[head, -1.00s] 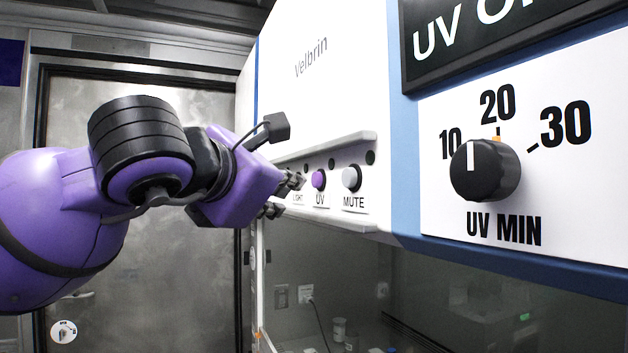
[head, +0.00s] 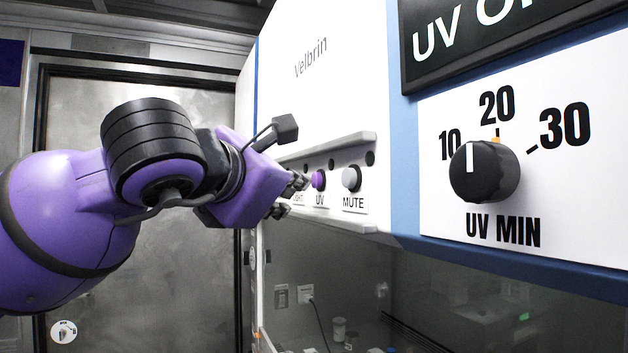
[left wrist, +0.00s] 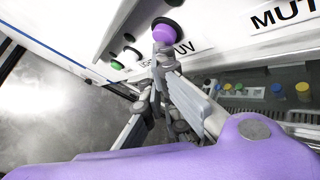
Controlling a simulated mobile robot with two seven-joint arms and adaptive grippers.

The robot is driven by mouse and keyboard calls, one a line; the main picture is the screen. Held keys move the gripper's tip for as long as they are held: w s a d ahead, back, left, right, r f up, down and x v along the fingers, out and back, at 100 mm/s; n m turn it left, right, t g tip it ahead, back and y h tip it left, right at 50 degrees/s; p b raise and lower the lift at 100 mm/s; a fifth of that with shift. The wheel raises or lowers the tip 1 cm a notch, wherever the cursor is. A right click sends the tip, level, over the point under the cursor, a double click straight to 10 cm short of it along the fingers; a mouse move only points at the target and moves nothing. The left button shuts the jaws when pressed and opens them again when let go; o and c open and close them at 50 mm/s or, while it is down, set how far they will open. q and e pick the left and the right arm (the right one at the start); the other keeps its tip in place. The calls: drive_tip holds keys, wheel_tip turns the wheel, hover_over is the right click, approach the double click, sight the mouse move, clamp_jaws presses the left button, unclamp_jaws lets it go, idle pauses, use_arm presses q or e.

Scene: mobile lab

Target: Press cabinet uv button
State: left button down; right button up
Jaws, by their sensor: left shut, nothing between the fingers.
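The purple UV button (head: 318,180) sits on the ledge panel of the white cabinet (head: 325,75), above its UV label. It also shows in the left wrist view (left wrist: 169,31). My left gripper (head: 301,181) is shut and empty, just left of the button. In the left wrist view my fingertips (left wrist: 163,52) overlap the button's lower edge; I cannot tell whether they touch it. The grey MUTE button (head: 351,178) is right of the UV button. The LIGHT button is hidden behind my gripper in the head view. My right gripper is not in view.
A black UV MIN dial (head: 484,171) and a dark UV sign (head: 480,35), cut off by the frame, are at right. The ledge (head: 340,141) overhangs the buttons. Dark glass (head: 440,290) lies below. A metal door (head: 200,280) stands behind my arm.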

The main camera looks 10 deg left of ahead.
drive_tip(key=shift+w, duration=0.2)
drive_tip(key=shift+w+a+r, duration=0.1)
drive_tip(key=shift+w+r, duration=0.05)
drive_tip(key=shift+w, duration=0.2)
use_arm(q)
drive_tip(key=shift+w+d, duration=0.25)
drive_tip(key=shift+d, duration=0.15)
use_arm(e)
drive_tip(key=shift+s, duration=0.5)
use_arm(q)
drive_tip(key=shift+a, duration=0.15)
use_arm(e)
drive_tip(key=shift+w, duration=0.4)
use_arm(q)
drive_tip(key=shift+s+a, duration=0.55)
drive_tip(key=shift+a, duration=0.1)
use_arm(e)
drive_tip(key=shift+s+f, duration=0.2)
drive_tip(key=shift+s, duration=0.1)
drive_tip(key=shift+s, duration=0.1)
